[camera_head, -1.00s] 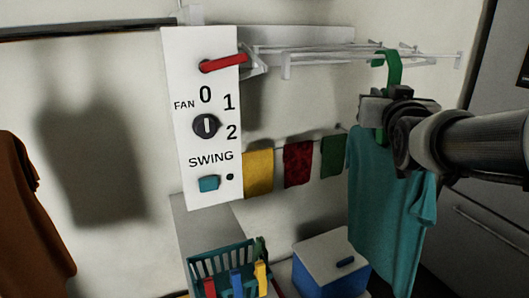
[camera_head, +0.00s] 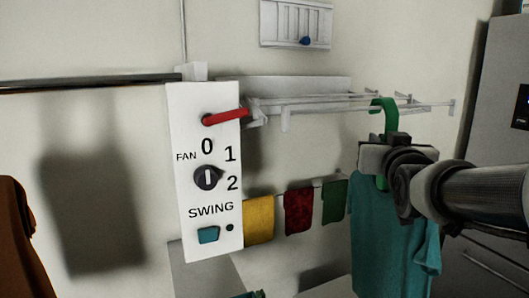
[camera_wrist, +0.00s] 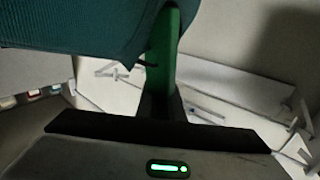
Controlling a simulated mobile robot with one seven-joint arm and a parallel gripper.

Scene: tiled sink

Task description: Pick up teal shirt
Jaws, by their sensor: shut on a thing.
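The teal shirt (camera_head: 393,235) hangs on a green hanger (camera_head: 386,112) at the right of the head view. The hanger's hook is up at the white wall rack; I cannot tell whether it still rests on a bar. My gripper (camera_head: 381,160) is at the hanger's neck, just above the shirt's collar, and is shut on the hanger. In the wrist view the green hanger (camera_wrist: 165,60) runs down into my jaws, with the teal cloth (camera_wrist: 70,28) beside it at the upper left.
The white drying rack (camera_head: 325,104) juts from the wall. A white control panel (camera_head: 186,150) with a red lever (camera_head: 226,117) stands left of it. Yellow, red and green cloths (camera_head: 298,210) hang below the rack. An orange garment (camera_head: 20,240) is at far left, a fridge (camera_head: 500,130) at right.

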